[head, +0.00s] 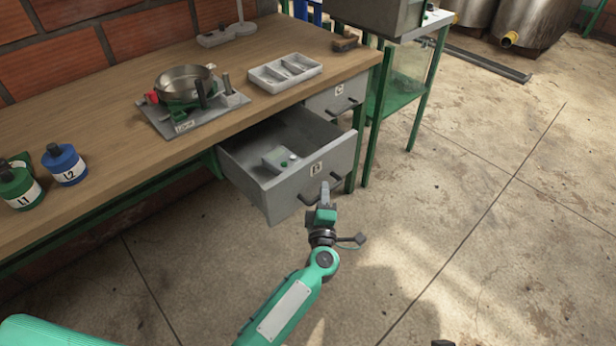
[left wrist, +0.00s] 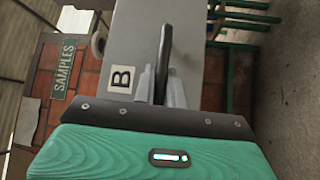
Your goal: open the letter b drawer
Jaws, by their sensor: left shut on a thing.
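The letter B drawer (head: 283,178) is a grey drawer under the wooden bench, and it stands pulled out with its inside showing. Its front with the B label fills the middle of the left wrist view (left wrist: 129,45). A dark bar handle (head: 322,192) is on its front; it also shows in the left wrist view (left wrist: 164,50). My left gripper (head: 325,192) is at the handle, its fingers (left wrist: 160,85) shut around it. A small pale device (head: 280,157) lies inside the drawer. My right gripper is not visible.
The bench (head: 100,140) holds a scale with a pan (head: 185,85), a grey tray (head: 285,72) and labelled jars (head: 65,165). A shut C drawer (head: 337,98) is beyond drawer B. A green-legged stand (head: 400,90) is farther right.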

